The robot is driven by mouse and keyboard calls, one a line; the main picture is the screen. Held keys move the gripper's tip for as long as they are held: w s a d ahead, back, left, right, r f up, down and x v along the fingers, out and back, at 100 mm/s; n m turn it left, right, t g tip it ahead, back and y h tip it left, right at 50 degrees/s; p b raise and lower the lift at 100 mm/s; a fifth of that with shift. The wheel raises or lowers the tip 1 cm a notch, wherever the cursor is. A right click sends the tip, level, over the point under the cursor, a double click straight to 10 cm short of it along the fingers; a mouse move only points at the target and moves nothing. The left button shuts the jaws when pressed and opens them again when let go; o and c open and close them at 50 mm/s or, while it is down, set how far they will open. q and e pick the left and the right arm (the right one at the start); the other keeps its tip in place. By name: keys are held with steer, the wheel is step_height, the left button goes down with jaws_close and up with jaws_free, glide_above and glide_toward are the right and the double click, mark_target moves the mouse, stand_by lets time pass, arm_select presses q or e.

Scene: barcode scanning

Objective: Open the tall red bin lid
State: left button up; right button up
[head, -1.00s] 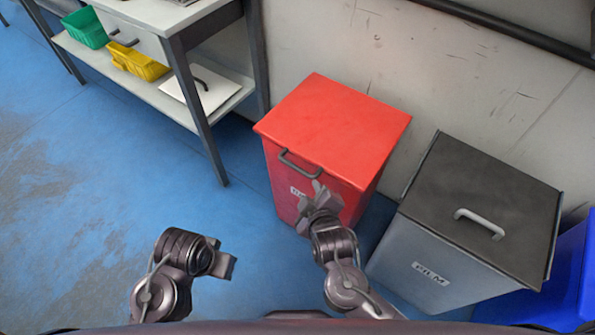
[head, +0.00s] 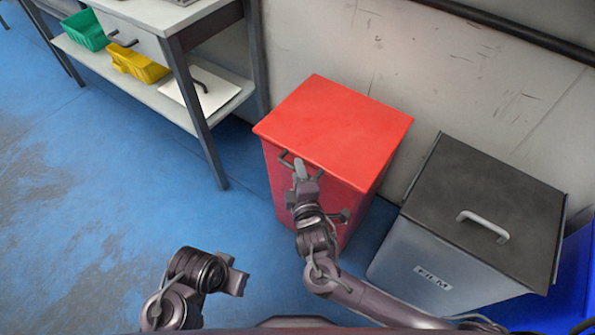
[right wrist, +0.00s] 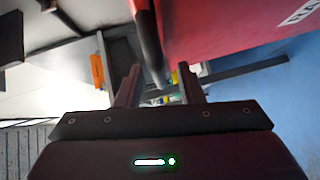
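The tall red bin (head: 335,125) stands on the blue floor with its red lid down. A dark bar handle (head: 284,159) is at the lid's front edge. My right gripper (head: 299,168) is at the bin's front, right by this handle, and covers part of it. In the right wrist view, its two fingers (right wrist: 158,85) are apart. The dark handle (right wrist: 147,40) runs down toward the gap between them; I cannot tell whether it touches a finger. The bin's red side (right wrist: 230,25) fills the upper right there. My left gripper (head: 238,277) hangs low over the floor, away from the bin.
A grey bin (head: 425,255) labelled FILM, with a dark lid, stands close to the right. A blue bin (head: 578,270) is beyond it. A workbench (head: 205,110) with green and yellow trays is at the upper left. The wall is behind the bins. Floor at left is clear.

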steer(key=shift+w+a+f, duration=0.1)
steer(key=shift+w, duration=0.6)
jaws_close()
